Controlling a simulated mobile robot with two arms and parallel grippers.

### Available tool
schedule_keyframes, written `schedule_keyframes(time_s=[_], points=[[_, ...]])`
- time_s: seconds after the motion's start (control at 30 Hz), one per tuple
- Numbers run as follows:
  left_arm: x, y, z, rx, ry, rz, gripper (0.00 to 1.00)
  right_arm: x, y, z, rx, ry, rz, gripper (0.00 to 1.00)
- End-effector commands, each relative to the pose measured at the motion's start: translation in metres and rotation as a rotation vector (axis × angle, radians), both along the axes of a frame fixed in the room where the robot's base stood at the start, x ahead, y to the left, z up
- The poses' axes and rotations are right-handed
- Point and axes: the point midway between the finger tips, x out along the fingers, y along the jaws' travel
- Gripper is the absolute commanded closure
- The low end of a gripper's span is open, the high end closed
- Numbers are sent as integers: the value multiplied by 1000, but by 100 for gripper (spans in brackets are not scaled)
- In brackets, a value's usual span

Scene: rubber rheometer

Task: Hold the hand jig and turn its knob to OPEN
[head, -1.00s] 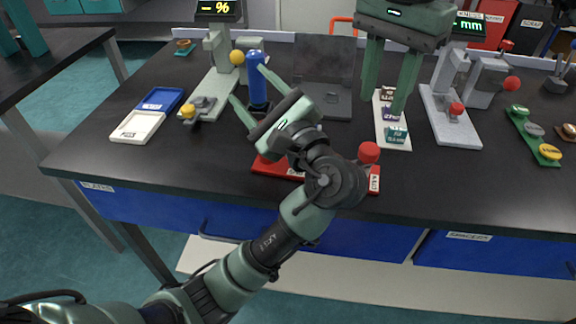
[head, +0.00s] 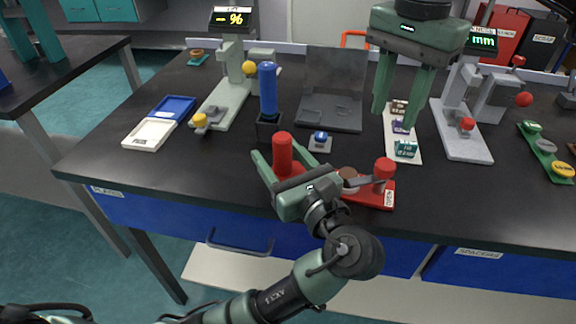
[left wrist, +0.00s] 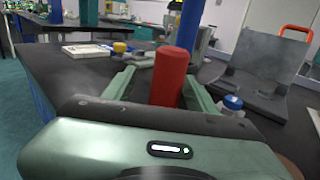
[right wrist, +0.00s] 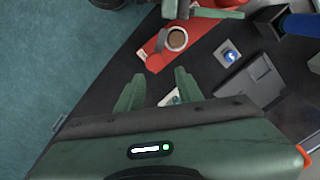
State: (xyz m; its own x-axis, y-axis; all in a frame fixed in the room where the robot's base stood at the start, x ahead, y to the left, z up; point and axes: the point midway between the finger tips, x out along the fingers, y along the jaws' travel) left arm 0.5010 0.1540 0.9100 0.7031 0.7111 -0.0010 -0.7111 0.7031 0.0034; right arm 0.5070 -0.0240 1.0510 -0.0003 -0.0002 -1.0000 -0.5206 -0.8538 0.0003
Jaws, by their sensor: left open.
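The hand jig (head: 375,198) is a red plate at the table's front edge. A tall red post (head: 282,153) stands at its left end, a brown round piece (head: 348,175) sits mid-plate, and a red knob (head: 384,166) with a dark lever stands at the right end. A small label on the plate is too small to read. My left gripper (head: 284,164) is open with its fingers on either side of the red post, which also shows between them in the left wrist view (left wrist: 169,76). My right gripper (head: 401,106) is open and empty, above the strip behind the jig.
A blue post (head: 268,88) in a dark holder and a blue-topped piece on a small pad (head: 320,138) stand behind the jig. A white strip with labelled blocks (head: 405,150) lies under my right gripper. Grey devices (head: 462,130) stand right. Dark tabletop left of the jig is free.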

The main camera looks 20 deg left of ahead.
Motion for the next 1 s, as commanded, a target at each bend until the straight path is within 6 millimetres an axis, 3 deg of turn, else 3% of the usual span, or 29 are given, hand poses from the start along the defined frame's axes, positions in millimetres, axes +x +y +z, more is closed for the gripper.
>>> schedule_keyframes(time_s=[0.37, 0.6, 0.67, 0.73, 1.0], points=[[6, 6, 0, -1, -1, 1, 43, 0, 0, 0, 0, 0, 0, 64], [6, 6, 0, -1, -1, 1, 100, 0, 0, 0, 0, 0, 0, 64], [6, 6, 0, -1, -1, 1, 100, 0, 0, 0, 0, 0, 0, 64], [6, 6, 0, -1, -1, 1, 100, 0, 0, 0, 0, 0, 0, 47], [6, 6, 0, -1, -1, 0, 100, 0, 0, 0, 0, 0, -46, 46]])
